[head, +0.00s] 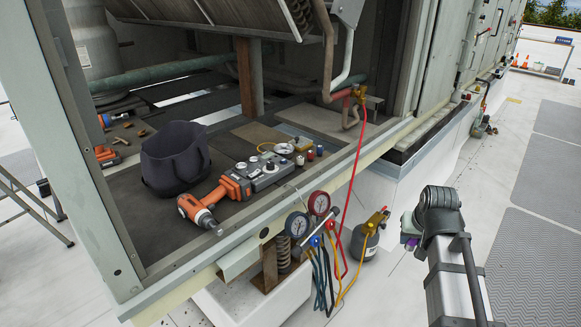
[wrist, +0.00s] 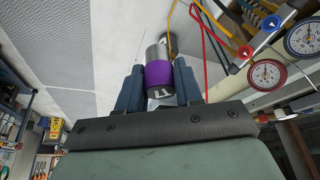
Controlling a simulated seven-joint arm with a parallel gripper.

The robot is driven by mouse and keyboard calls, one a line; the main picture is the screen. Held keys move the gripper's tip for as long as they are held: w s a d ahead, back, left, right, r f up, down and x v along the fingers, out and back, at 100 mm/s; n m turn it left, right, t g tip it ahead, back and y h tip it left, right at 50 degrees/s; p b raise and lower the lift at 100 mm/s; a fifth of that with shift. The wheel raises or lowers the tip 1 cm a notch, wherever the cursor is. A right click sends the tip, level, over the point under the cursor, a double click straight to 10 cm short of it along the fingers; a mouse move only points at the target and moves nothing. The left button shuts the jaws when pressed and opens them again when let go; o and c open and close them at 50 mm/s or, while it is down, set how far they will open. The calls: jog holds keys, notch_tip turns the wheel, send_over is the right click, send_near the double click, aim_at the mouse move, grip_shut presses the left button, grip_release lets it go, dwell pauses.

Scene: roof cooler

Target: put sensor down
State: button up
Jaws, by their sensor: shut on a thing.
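The sensor looks like a small cylinder with a purple band (wrist: 158,76) and a silvery metal part. In the wrist view it sits between the two dark blue fingers of my gripper (wrist: 158,88), which is shut on it. In the head view my gripper (head: 409,228) is at the right, out over the white roof beside the cooler's opening. Only a little purple of the sensor (head: 411,243) shows there, with the rest hidden by my gripper. I cannot tell its exact height above the roof.
The cooler's ledge holds a dark fabric bag (head: 175,160), an orange drill (head: 206,203) and a grey control box (head: 265,173). Gauges (head: 318,203) with coloured hoses hang at its edge, near a grey canister (head: 364,243). Grey walkway mats (head: 535,205) lie right.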

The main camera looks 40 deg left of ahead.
jog(key=s+a+r+n+g+y, duration=0.15)
jog(key=s+a+r, duration=0.5)
jog(key=a, duration=1.15)
jog(key=s+a+r+n, duration=0.3)
jog(key=s+a+r, duration=0.35)
jog(key=a, duration=1.15)
jog(key=s+a+r+n+g, duration=0.1)
jog(key=s+a+r+n, duration=0.35)
jog(key=a, duration=1.35)
jog(key=w+a+r, duration=0.2)
jog(key=a+r, duration=0.7)
jog(key=a, duration=0.5)
jog(key=shift+g+y, duration=0.25)
jog(key=shift+y, duration=0.1)
jog(key=f, duration=2.8)
jog(key=shift+s+d, duration=0.2)
jog(key=shift+d, duration=0.1)
jog(key=shift+f, duration=0.1)
jog(key=o, duration=1.1)
